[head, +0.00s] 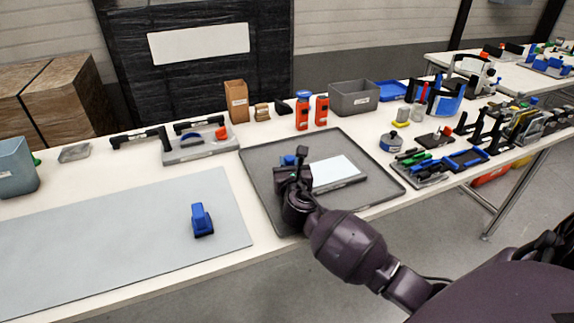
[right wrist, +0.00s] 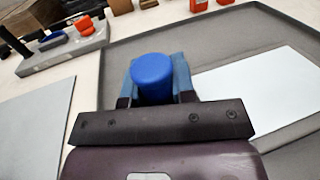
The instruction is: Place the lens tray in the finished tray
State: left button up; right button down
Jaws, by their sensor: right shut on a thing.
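My right gripper (head: 292,178) is over the left part of the large dark grey tray (head: 365,203), which looks like the finished tray. It is shut on a blue piece with a round top (right wrist: 153,77), held between the two fingers; a bit of blue (head: 288,160) shows behind it in the head view. The gripper hides the piece's lower part, so I cannot tell if it touches the tray. A flat pale-topped slab (head: 335,170) lies in the tray, right of the gripper; it also shows in the right wrist view (right wrist: 262,98). I cannot tell for certain which thing is the lens tray. My left gripper is out of view.
Racks and small parts crowd the right. The tray's front right is bare.

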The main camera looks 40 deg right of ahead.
jog(key=c, duration=1)
grip_release()
jog(key=shift+o, duration=0.2)
jog(key=shift+r, duration=0.2)
jog(key=p+v, duration=0.1)
jog(key=v, duration=0.9)
jog(key=shift+s+a+p, duration=0.1)
jog(key=shift+s+p, duration=0.2)
jog(key=shift+s, duration=0.05)
jog(key=shift+s+a, duration=0.25)
jog(key=shift+s, duration=0.35)
